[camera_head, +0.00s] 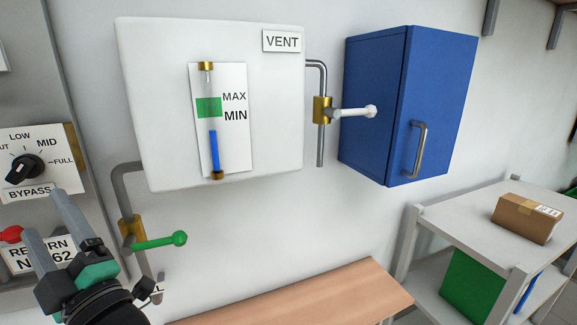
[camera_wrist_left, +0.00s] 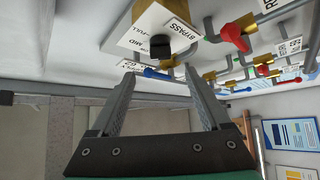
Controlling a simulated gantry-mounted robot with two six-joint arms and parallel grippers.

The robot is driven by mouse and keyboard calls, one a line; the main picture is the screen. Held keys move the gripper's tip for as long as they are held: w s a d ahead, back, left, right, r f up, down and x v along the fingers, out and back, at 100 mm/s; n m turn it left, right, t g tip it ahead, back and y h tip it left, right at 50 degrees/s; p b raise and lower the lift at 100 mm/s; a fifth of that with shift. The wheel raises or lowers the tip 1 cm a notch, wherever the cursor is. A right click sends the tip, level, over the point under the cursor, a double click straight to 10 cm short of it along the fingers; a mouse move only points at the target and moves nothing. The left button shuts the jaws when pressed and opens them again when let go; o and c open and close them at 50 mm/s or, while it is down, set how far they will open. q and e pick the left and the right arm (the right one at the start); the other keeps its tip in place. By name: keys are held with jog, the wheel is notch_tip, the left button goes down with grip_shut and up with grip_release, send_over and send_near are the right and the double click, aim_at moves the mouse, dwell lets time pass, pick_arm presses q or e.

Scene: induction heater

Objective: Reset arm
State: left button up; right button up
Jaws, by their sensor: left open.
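My left gripper (camera_head: 48,214) is at the lower left of the head view, its two grey fingers spread apart with nothing between them. In the left wrist view the gripper (camera_wrist_left: 158,76) is also open and empty. It is near the BYPASS panel, whose black knob (camera_head: 27,168) points toward the upper right, near MID. The same knob (camera_wrist_left: 160,47) shows beyond the fingers in the wrist view. A green-handled valve (camera_head: 160,242) is to the right of the gripper in the head view. My right gripper is not in view.
A white tank (camera_head: 150,100) has a level gauge (camera_head: 233,130) with its blue column below the green band. A VENT valve with a white handle (camera_head: 355,112), a blue cabinet (camera_head: 440,100) and a shelf with a cardboard box (camera_head: 527,218) are to the right. Red-handled valves (camera_wrist_left: 236,36) crowd the wrist view's upper right.

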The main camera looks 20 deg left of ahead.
pick_arm(q)
jog(key=w+d+r+m+t+h+p, duration=0.2)
jog(key=d+r+m+t+h+p, duration=0.5)
jog(key=d+r+t, duration=0.5)
jog(key=s+d+r+m+t+h, duration=0.1)
jog(key=d+r+m+t+h, duration=0.2)
jog(key=m+h, duration=0.6)
jog(key=s+d+r+m+t+h, duration=0.2)
jog(key=d+r+m+t+h, duration=0.2)
jog(key=d+m+h, duration=0.3)
jog(key=m+t+h, duration=0.1)
jog(key=m+h, duration=0.1)
jog(key=m, duration=0.1)
jog(key=shift+s+d+r+m+t+b, duration=0.3)
jog(key=shift+d+t+b, duration=0.05)
jog(key=shift+d+t, duration=0.05)
